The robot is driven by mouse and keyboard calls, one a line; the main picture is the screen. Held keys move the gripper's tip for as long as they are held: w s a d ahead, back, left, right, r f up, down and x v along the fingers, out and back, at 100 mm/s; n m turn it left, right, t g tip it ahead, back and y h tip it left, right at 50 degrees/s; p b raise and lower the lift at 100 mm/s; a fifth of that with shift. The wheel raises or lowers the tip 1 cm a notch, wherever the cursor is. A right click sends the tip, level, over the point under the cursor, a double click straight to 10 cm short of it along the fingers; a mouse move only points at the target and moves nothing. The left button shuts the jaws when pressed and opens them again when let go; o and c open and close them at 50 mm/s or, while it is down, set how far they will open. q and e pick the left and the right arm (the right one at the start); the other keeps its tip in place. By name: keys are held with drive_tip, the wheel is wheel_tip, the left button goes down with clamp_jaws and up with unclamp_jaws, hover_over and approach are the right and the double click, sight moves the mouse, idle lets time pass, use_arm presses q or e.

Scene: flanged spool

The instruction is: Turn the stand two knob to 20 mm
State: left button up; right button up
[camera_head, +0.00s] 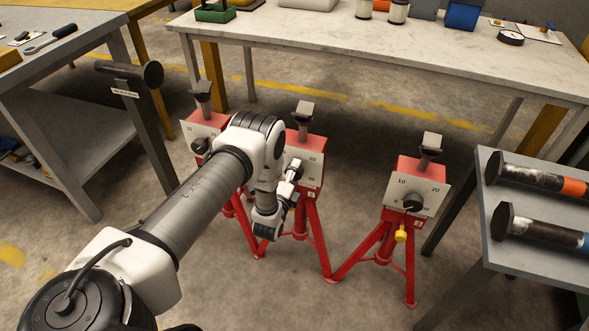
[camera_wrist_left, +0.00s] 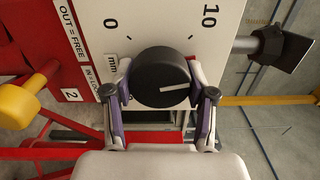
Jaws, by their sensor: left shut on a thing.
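Stand two is the middle red stand (camera_head: 304,222), with a white dial panel (camera_head: 313,171) and its 20 and 30 marks showing in the head view. My left gripper (camera_head: 292,180) is at the panel. In the wrist view, the black knob (camera_wrist_left: 160,72) sits between the fingers of my left gripper (camera_wrist_left: 160,88), which are shut on its sides. The knob's white line points right and slightly up, below the 10 mark. The 0 and 10 marks show; the 20 is hidden there. The yellow lock knob (camera_wrist_left: 22,102) is at the left. My right gripper is out of view.
Similar red stands are at the left (camera_head: 207,124) and right (camera_head: 418,188). A long pale workbench (camera_head: 380,50) stands behind. A grey table (camera_head: 530,258) with dark flanged spools is at the right; a grey bench (camera_head: 75,110) is at the left.

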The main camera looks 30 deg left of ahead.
use_arm(q)
drive_tip(key=m+p, duration=0.2)
drive_tip(key=m, duration=0.3)
drive_tip(key=shift+m, duration=0.3)
drive_tip(key=m+p, duration=0.1)
drive_tip(key=m, duration=0.4)
drive_tip(key=shift+m, duration=0.3)
drive_tip(key=o, duration=1.2)
drive_tip(key=shift+f, duration=0.1)
drive_tip(key=shift+c, duration=0.2)
drive_tip(key=v, duration=1.2)
